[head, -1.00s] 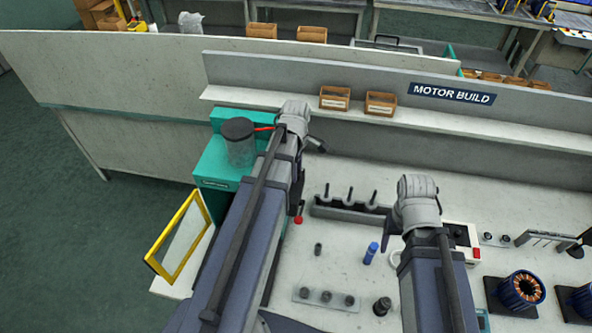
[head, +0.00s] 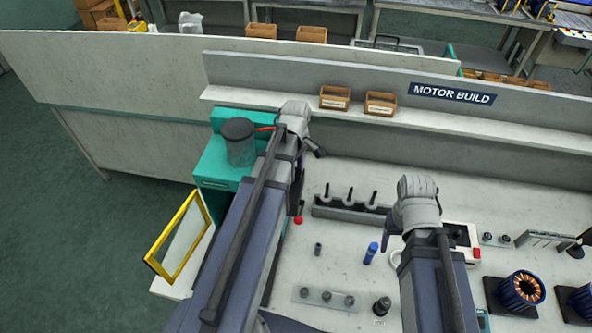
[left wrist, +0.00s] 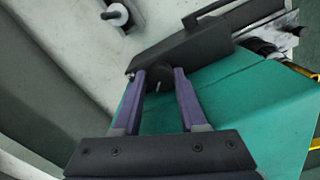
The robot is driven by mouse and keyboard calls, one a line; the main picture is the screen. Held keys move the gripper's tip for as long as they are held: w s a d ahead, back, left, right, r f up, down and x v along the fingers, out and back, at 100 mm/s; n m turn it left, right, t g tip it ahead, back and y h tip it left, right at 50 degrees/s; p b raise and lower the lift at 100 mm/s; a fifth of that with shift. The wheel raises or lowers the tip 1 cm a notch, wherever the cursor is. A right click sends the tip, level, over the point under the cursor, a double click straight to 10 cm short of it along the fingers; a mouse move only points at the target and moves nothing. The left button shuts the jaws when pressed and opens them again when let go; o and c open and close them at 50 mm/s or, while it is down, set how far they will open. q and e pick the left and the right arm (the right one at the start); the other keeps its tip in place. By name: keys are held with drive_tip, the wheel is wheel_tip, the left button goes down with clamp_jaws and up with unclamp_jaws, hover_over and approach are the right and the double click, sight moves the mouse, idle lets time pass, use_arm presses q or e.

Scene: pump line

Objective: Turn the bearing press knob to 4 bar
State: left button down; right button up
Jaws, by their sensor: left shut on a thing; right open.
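The bearing press is a teal housing (head: 212,165) with a clear, dark-capped cylinder on top, at the left end of the bench. Its teal face (left wrist: 235,110) fills much of the left wrist view. A dark round knob (left wrist: 160,82) with a short white pointer mark sits on that face. My left gripper (left wrist: 160,76) is shut on the knob, one purple finger on each side. No scale numbers are readable. In the head view my left arm hides the knob and the fingertips. My right gripper (head: 390,238) is open over the bench, its fingers mostly hidden.
A yellow-framed panel (head: 180,236) stands open at the press's front left. A rack with upright pins (head: 350,210), a blue bottle (head: 370,253) and small dark parts stand between my arms. Motor stators (head: 521,289) lie at the right.

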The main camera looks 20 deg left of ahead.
use_arm(q)
drive_tip(key=shift+c, duration=2.2)
unclamp_jaws()
